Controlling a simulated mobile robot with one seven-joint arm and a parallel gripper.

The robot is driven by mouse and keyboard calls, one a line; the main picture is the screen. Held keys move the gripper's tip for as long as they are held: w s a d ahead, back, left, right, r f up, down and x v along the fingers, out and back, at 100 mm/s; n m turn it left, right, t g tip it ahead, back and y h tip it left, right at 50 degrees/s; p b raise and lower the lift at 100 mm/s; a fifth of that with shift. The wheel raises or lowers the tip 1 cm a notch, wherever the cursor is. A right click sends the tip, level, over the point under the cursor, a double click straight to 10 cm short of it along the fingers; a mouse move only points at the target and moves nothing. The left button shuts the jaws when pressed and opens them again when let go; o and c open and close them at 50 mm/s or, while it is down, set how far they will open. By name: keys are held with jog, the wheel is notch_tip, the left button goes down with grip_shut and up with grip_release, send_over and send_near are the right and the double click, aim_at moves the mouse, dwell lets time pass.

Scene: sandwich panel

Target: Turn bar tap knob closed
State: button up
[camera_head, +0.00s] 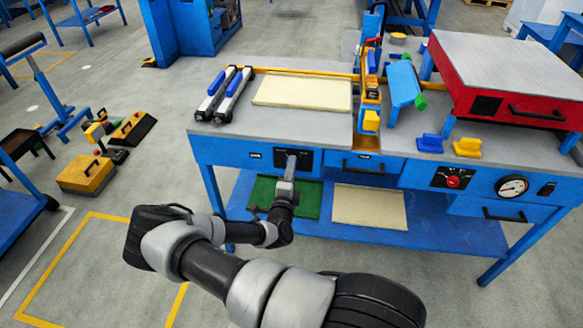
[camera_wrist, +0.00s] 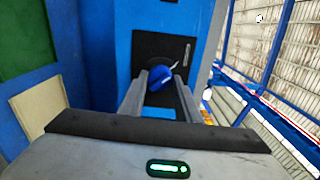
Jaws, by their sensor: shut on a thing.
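The blue bar tap knob (camera_wrist: 160,84) sits on a black plate (camera_wrist: 150,50) in the wrist view. A thin pale mark shows at its upper right. My gripper (camera_wrist: 161,88) is shut on the knob, with one finger on each side of it. In the head view the black plate (camera_head: 307,158) is on the blue front of the bench, left of the middle. My gripper (camera_head: 289,172) reaches up to this plate and hides the knob there.
The bench front also holds a drawer (camera_head: 363,164), a red dial knob (camera_head: 454,181) on a black plate, and a round gauge (camera_head: 512,187). A lower shelf with a green mat (camera_head: 309,200) lies beneath my gripper. The floor at left has free room.

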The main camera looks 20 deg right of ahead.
jog(key=shift+n, duration=0.3)
jog(key=o, duration=1.1)
jog(key=shift+c, duration=0.2)
jog(key=p+v, duration=0.1)
jog(key=v, duration=1.6)
jog(key=shift+s, duration=0.2)
jog(key=shift+a, duration=0.15)
